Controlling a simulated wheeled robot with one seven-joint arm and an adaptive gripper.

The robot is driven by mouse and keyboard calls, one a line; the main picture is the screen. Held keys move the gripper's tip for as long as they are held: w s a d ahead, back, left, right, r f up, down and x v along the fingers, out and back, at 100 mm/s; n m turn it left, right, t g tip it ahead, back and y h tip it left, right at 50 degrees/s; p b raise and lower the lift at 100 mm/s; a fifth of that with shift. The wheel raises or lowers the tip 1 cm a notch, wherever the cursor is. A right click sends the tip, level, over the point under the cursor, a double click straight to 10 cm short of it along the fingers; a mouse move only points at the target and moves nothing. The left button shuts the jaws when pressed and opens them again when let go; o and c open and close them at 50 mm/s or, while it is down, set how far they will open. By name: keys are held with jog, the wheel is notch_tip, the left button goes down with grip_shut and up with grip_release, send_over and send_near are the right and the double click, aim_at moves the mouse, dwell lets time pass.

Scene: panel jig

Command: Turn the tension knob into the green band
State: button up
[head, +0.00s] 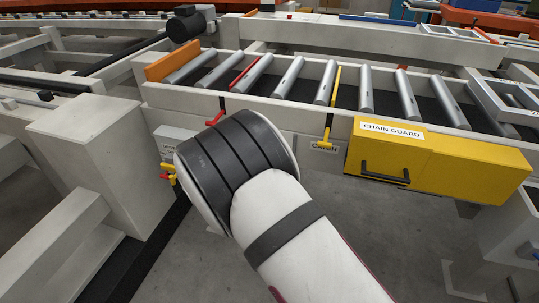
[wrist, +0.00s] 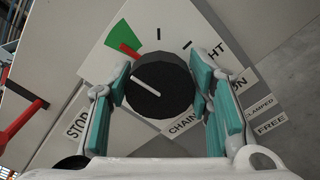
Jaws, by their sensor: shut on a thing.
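The tension knob (wrist: 160,98) is round and black with a white pointer line, seen in the wrist view. My gripper (wrist: 162,92) has its teal-padded fingers on either side of the knob and is shut on it. The pointer aims left and slightly up, towards the left finger. The green band (wrist: 117,36) is on the panel above and left of the knob, with a red mark (wrist: 130,50) beside it. The pointer lies outside the green band, on its lower side. In the head view my arm hides the knob and gripper.
In the wrist view a red handle (wrist: 22,118) stands left of the panel. The head view shows a roller conveyor (head: 295,80), a yellow chain guard (head: 440,160) with a black handle, a yellow lever (head: 329,120) and a red lever (head: 222,108). Grey floor is open at lower right.

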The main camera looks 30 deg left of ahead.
jog(key=shift+m, duration=0.6)
jog(key=o, duration=1.1)
jog(key=shift+o, duration=0.2)
jog(key=v, duration=1.2)
jog(key=shift+s+f, duration=0.1)
